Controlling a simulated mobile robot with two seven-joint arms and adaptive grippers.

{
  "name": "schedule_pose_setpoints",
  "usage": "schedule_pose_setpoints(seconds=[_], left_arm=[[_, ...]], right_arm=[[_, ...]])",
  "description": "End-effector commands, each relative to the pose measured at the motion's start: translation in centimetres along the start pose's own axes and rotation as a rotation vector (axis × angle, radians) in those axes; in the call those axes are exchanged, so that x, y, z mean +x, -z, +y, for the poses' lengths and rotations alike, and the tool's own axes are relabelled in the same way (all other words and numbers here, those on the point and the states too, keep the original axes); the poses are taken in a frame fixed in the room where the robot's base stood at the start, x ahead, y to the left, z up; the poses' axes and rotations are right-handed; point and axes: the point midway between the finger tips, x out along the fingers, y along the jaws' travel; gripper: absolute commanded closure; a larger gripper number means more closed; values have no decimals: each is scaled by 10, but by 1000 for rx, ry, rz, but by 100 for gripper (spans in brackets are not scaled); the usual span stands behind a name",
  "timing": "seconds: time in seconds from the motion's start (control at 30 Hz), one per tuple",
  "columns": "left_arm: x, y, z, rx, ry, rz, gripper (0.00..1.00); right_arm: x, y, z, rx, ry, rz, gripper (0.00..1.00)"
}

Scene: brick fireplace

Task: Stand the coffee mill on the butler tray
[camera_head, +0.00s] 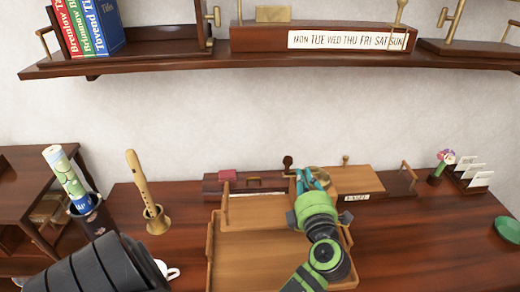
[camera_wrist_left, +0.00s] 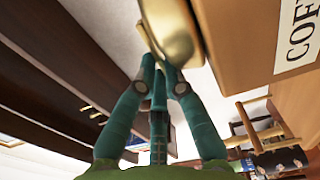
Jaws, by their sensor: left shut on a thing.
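The coffee mill (camera_head: 352,180) is a light wooden box with a pale label and a brass bowl. It shows behind the right part of the tray in the head view. My left gripper (camera_head: 308,178) is shut at the brass bowl, on a part of the mill. In the left wrist view my fingers (camera_wrist_left: 158,68) meet beside the bowl, and the mill (camera_wrist_left: 245,45) shows a label starting "COF". The mill looks upright; I cannot tell whether it touches anything below. The butler tray (camera_head: 245,265) is light wood with raised handles, partly covered by my arm. My right gripper is out of view.
A dark organizer (camera_head: 212,187) stands behind the tray. A card holder (camera_head: 478,182) and a green dish (camera_head: 508,229) are right. A shelf (camera_head: 160,62) runs above.

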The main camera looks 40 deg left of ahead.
Motion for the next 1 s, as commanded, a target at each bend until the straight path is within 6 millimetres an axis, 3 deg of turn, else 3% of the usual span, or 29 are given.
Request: schedule_pose_setpoints(seconds=[0.1, 0.4, 0.8, 1.0], left_arm=[[0, 1, -3, 0, -5, 0, 100], [1, 1, -51, 2, -6, 1, 100], [1, 1, -94, 2, -7, 1, 100], [1, 1, -97, -3, -7, 1, 100]], right_arm=[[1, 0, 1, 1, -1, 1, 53], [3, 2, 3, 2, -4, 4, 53], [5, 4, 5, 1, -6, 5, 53], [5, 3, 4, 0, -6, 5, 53]])
